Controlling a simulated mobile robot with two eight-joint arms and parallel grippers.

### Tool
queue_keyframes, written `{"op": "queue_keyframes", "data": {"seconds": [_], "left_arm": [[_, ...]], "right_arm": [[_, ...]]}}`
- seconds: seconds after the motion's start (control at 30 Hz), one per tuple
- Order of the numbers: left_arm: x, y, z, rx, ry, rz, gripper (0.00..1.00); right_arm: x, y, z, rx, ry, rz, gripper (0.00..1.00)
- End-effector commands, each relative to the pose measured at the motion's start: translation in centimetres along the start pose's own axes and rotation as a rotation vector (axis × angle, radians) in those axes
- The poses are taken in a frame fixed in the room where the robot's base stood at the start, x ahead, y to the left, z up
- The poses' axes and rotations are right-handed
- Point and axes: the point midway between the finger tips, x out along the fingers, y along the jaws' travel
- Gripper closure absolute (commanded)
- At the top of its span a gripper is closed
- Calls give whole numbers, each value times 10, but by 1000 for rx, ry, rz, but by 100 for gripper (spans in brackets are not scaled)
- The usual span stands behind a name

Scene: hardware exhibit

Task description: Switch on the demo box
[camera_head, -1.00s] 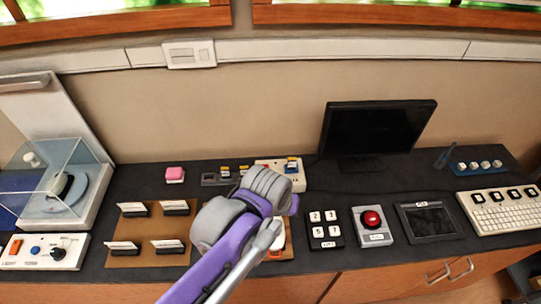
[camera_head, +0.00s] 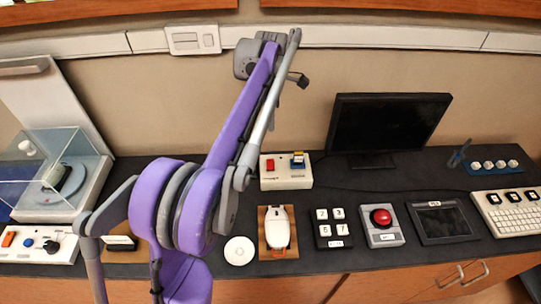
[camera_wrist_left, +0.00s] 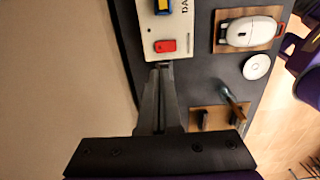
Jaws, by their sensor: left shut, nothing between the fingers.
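A white box (camera_head: 286,172) stands at the back of the counter, left of the monitor. It carries a red switch and a blue-and-yellow part, and its label is only partly readable. In the left wrist view the same box (camera_wrist_left: 166,25) is at the top, with the red switch (camera_wrist_left: 165,46) near its close edge. My left gripper (camera_wrist_left: 163,68) is shut and empty, its tips close to that edge beside the red switch; I cannot tell if they touch. Another white box (camera_head: 40,243) with an orange switch and knobs is at the far left. My right gripper is out of view.
A white mouse-shaped object (camera_head: 277,229) on a brown board, a white disc (camera_head: 239,251), a keypad (camera_head: 332,229) and a red button box (camera_head: 379,225) line the front. The monitor (camera_head: 388,125) stands behind. A clear case (camera_head: 50,170) is at left.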

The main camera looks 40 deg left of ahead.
Motion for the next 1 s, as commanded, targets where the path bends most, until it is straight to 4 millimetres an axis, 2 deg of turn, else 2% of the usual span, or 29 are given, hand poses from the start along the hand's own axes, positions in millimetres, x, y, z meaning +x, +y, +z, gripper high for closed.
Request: {"op": "queue_keyframes", "data": {"seconds": [0.37, 0.53, 0.67, 1.0], "left_arm": [[0, 2, -1, -22, 1, -4, 100], [10, 2, -1, -21, 1, -4, 100], [31, 2, -1, -21, 1, -4, 100], [103, 2, -1, -20, 1, -4, 100]], "right_arm": [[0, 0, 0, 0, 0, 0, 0], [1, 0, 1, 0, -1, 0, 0], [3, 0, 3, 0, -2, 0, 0], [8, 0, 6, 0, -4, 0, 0]]}}
